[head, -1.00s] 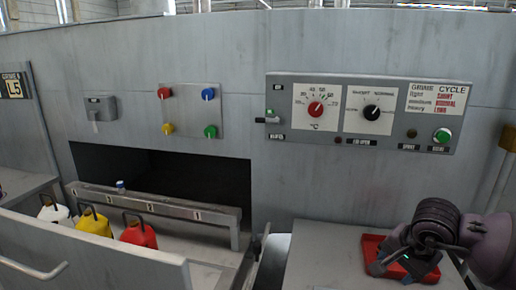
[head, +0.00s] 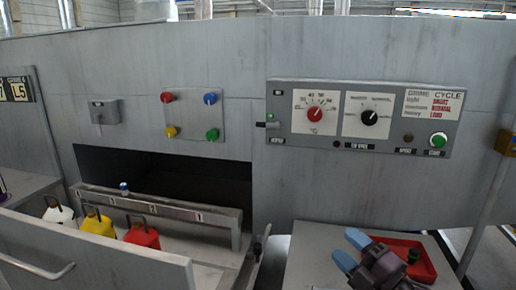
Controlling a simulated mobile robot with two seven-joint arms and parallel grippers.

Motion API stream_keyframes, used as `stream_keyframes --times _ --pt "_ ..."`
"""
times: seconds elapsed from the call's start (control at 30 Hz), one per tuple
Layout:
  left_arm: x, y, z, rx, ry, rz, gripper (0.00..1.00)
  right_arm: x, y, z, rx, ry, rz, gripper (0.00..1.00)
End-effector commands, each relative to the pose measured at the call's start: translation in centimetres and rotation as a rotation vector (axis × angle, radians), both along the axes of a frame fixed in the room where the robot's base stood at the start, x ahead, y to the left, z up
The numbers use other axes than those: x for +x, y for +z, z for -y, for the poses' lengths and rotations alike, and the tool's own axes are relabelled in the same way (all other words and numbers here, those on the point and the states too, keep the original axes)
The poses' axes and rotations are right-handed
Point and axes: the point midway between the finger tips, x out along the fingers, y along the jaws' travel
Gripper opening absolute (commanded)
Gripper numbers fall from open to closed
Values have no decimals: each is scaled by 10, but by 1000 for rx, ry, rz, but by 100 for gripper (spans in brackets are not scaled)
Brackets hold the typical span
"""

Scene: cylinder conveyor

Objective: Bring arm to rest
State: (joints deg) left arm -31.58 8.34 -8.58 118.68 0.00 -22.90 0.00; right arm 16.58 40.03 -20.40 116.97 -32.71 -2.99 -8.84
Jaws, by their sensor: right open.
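My right gripper (head: 352,255) is at the lower right, low over the grey counter (head: 311,256) beside the red tray (head: 425,262). Its two blue fingertips are apart, pointing up and left, with nothing between them. The gripper body covers the left part of the tray. My left gripper does not show.
A grey wall carries a control panel (head: 272,148) with red and black dials and a green button. Left of it is a dark opening with a rail (head: 171,209). White (head: 57,213), yellow (head: 97,225) and red (head: 142,236) containers stand behind a handled front panel (head: 92,258).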

Motion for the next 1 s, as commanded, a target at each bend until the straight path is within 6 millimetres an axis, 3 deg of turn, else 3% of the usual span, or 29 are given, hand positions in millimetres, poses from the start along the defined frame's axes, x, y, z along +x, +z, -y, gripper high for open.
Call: stream_keyframes --times 0.1,0.27,0.5,0.8,1.0 --pt "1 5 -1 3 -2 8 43 -14 -48 25 290 -130 -286 57" --pt "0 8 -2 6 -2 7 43 -49 -117 50 598 -287 -601 57" --pt "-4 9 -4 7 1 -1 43 -130 -201 69 910 -481 -903 57" --pt "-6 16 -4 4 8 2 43 -236 -262 83 1080 -693 -1049 57" --pt "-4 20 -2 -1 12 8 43 -269 -276 86 1090 -749 -1092 57"
